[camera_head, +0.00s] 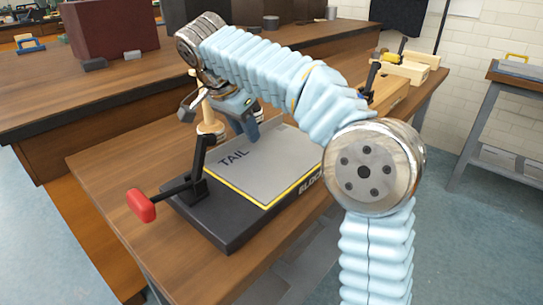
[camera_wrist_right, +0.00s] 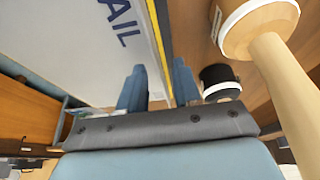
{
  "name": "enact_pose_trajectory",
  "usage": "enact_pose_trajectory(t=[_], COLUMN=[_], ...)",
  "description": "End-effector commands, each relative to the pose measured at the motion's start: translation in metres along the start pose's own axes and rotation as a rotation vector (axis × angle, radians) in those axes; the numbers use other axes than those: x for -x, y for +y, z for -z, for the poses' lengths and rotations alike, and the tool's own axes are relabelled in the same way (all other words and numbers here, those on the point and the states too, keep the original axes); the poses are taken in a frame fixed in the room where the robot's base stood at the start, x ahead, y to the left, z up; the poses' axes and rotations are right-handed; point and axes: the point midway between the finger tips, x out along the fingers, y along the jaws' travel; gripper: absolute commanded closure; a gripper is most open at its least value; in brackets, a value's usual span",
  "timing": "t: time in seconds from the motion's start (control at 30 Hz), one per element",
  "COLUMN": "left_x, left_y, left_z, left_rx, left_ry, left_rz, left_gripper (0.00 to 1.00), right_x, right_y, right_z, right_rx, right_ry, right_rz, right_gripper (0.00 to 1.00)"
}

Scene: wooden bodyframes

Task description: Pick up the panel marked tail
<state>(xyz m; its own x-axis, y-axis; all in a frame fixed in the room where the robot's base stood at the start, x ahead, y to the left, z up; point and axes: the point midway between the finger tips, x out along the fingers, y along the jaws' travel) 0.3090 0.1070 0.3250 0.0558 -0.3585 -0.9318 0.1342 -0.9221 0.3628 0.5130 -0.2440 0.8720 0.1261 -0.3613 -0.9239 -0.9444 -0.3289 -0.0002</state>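The grey panel (camera_head: 268,168) marked TAIL, with a yellow edge, lies flat on a black base (camera_head: 225,228) on the wooden workbench. My right gripper (camera_head: 248,138) is at the panel's far-left side, pointing down. In the right wrist view, the panel (camera_wrist_right: 75,45) fills the upper left. There my right gripper (camera_wrist_right: 158,85) is open, its two blue fingers apart, with the panel's yellow edge running between them. I cannot tell whether either finger touches the panel. My left gripper is in neither view.
A lever with a red handle (camera_head: 141,205) stands at the base's left side. A pale wooden turned piece (camera_head: 210,122) stands close to my gripper and shows large in the wrist view (camera_wrist_right: 265,35). Wooden blocks (camera_head: 405,68) lie farther back on the bench.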

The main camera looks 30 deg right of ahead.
Motion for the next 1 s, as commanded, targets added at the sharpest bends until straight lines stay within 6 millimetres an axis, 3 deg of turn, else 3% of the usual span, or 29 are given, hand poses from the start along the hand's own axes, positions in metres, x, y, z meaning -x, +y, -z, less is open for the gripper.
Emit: enact_pose_trajectory(t=[0.27,0.5,1.0], left_x=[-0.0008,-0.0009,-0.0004], left_y=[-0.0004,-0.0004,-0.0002], left_z=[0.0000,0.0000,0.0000], left_rx=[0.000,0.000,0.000], left_ry=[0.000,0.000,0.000], left_rz=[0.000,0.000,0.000], left_gripper=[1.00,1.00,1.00], right_x=[-0.0056,-0.0054,-0.0038], right_y=[0.0001,0.0000,0.0000], right_z=[0.0000,-0.0001,0.0006], right_rx=[0.000,0.000,0.000], right_ry=[-0.001,-0.001,0.000], right_rz=[0.000,0.000,0.001], right_gripper=[0.67,1.00,1.00])
